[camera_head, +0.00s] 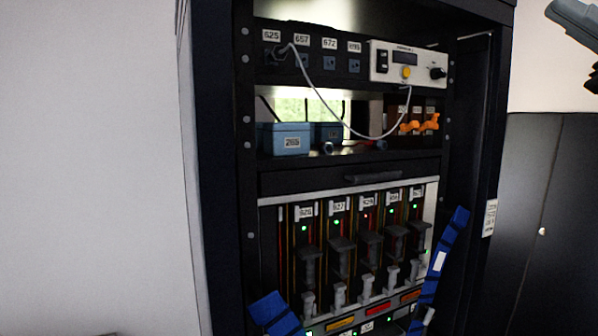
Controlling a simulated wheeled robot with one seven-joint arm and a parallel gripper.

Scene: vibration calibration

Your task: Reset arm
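A grey and black part of my arm (575,22) shows at the upper right edge, in the air to the right of the rack. Its dark lower end, which may be my gripper (592,80), is cut off by the frame edge. I cannot see two fingers or whether they are open or shut. Nothing held is visible there. The arm is apart from the rack in the picture.
A black equipment rack (220,180) fills the middle. It holds a white control box (408,64) with a plugged white cable (345,122), blue boxes (284,139), orange switches (419,125) and lit modules (340,240). A dark cabinet (555,200) stands right.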

